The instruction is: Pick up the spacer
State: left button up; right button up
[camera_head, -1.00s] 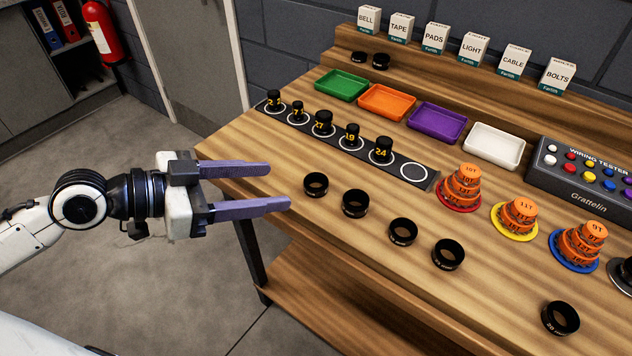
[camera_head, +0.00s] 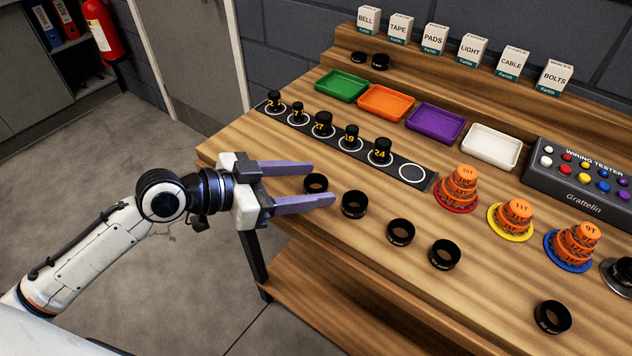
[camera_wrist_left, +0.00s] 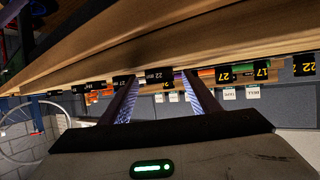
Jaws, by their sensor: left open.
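Several black ring-shaped spacers stand along the front of the bench. The leftmost spacer (camera_head: 316,190) appears between the two purple fingers of my left gripper (camera_head: 323,184), near their tips. The left gripper is open and empty, reaching in level over the bench's front left corner. In the left wrist view a black spacer marked 22 (camera_wrist_left: 157,75) shows between the fingertips, with no clear contact. Other spacers stand to the right: one close by (camera_head: 354,205), then another (camera_head: 401,232), another (camera_head: 445,254), and one far right (camera_head: 552,317). My right gripper is not in view.
Behind the spacers is a dark strip (camera_head: 393,171) with numbered black pieces and one empty ring at its right end. Green (camera_head: 341,85), orange, purple and white trays stand behind it. Orange stacks (camera_head: 459,190) and a wiring tester (camera_head: 585,180) are at the right.

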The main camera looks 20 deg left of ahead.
pick_arm(q)
jog(key=c, duration=1.2)
